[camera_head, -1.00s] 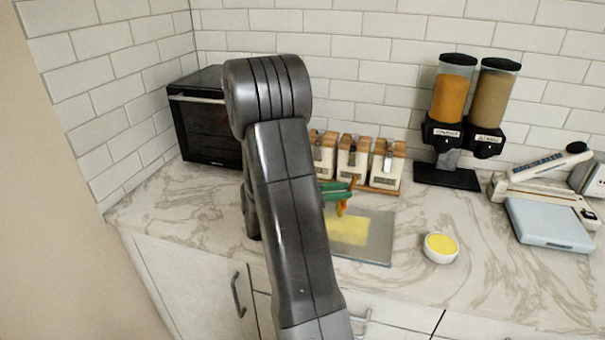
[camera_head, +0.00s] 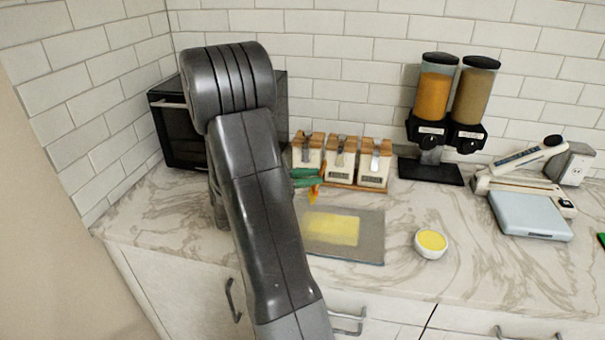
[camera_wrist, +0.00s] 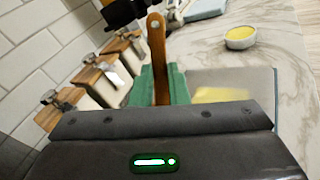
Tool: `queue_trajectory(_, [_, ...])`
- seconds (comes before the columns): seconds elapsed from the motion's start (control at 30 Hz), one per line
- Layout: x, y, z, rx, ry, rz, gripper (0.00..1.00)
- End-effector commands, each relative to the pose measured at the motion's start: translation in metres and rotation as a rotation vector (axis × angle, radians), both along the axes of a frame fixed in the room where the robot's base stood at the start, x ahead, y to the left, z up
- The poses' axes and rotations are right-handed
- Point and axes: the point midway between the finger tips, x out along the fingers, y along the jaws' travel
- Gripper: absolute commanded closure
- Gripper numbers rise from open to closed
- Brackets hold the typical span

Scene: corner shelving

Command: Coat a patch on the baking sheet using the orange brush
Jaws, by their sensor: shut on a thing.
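The baking sheet (camera_head: 368,222) lies flat on the counter in the head view, with a yellow patch (camera_head: 333,229) on its upper surface. It also shows in the wrist view (camera_wrist: 262,84), partly hidden by my gripper. My gripper (camera_head: 308,177) has green fingers and is shut on the orange brush (camera_head: 314,194), held above the sheet's back left edge. In the wrist view the brush handle (camera_wrist: 156,50) stands up between the green fingers (camera_wrist: 160,86). The brush's lower end is hidden there, and I cannot tell whether it touches the sheet.
A white bowl of yellow stuff (camera_head: 430,244) stands right of the sheet. Several wood-lidded canisters (camera_head: 341,160) stand close behind. A black oven (camera_head: 175,140) is back left. Two dispensers (camera_head: 445,120) and a pale blue scale (camera_head: 530,215) are to the right. The counter's front right is clear.

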Motion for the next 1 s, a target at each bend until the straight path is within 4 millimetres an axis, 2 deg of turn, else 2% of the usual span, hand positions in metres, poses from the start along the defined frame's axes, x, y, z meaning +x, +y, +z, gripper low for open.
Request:
queue_trajectory(0.1, [-0.001, -0.001, 0.015, 0.000, -0.001, -0.002, 1.00])
queue_trajectory(0.4, [-0.002, -0.002, 0.037, 0.000, -0.002, -0.008, 1.00])
queue_trajectory(1.0, [-0.002, -0.002, 0.038, 0.000, -0.001, -0.008, 1.00])
